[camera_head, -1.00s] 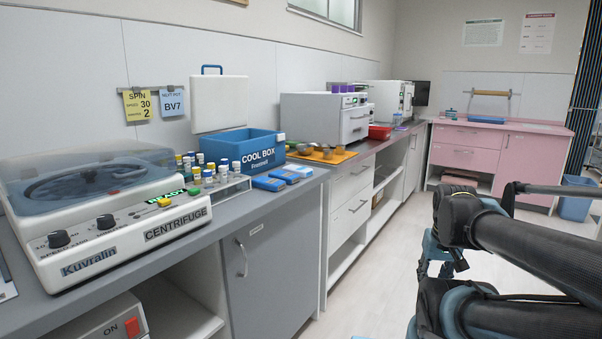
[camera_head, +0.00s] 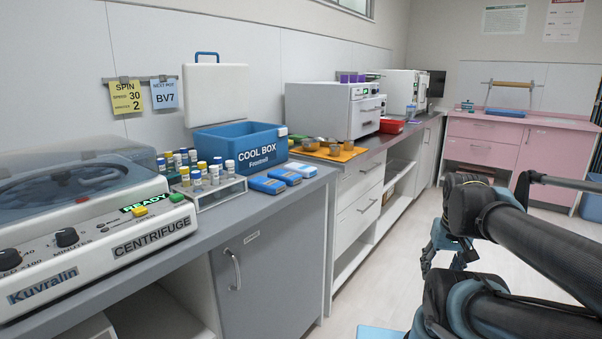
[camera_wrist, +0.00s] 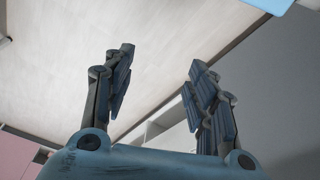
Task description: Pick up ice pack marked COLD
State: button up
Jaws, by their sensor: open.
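Several small flat packs lie in a row on the grey counter in front of the cool box: a blue pack (camera_head: 267,185) nearest, a blue pack (camera_head: 285,176) behind it, and a paler pack (camera_head: 301,169) at the back. Their markings are too small to read, so I cannot tell which says COLD. My gripper (camera_head: 440,257) hangs over the floor to the right of the counter, well apart from the packs. In the wrist view my gripper (camera_wrist: 160,85) has its fingers spread with nothing between them, above pale floor.
A blue cool box (camera_head: 240,146) stands behind the packs, its white lid (camera_head: 217,95) upright. A vial rack (camera_head: 217,190) and centrifuge (camera_head: 95,235) are to the left; an orange mat (camera_head: 335,154) with bowls is to the right. Open floor (camera_head: 385,265) lies beside the counter.

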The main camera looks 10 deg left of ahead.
jog(key=w+a+r+n+y, duration=0.3)
jog(key=w+a+r+n, duration=0.7)
jog(key=w+a+r, duration=1.5)
jog(key=w+a+r+n+y, duration=0.1)
jog(key=w+a+r, duration=0.1)
jog(key=a, duration=0.5)
jog(key=w+a+r+n, duration=0.2)
jog(key=a+r, duration=0.1)
jog(key=a, duration=0.4)
send_over(301, 166)
jog(key=s+d, duration=0.1)
jog(key=d, duration=0.1)
jog(key=f, duration=1)
jog(key=shift+d+f, duration=0.2)
jog(key=shift+x, duration=2.7)
jog(key=shift+s+a+r, duration=0.1)
jog(key=shift+s+a, duration=0.05)
jog(key=shift+s, duration=0.05)
jog(key=c, duration=0.9)
